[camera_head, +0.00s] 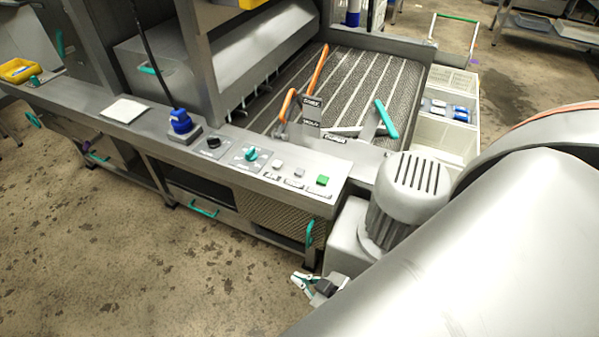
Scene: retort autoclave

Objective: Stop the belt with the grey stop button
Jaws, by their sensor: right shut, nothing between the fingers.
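The control panel (238,159) is the sloping steel ledge along the front of the belt machine. Two small pale grey buttons sit on it, a left one (278,164) and a right one (299,173), with labels too small to read. A green button (322,181) is to their right. The belt (345,85) lies behind the panel. My right gripper (298,282) is shut and empty, low in front of the panel's right end and apart from the buttons. My left gripper is not in view.
A teal selector knob (251,154), a black knob (213,143) and a blue connector (181,122) are left of the buttons. A grey motor (408,190) stands at the panel's right end, near my right arm. The floor (150,260) in front is clear.

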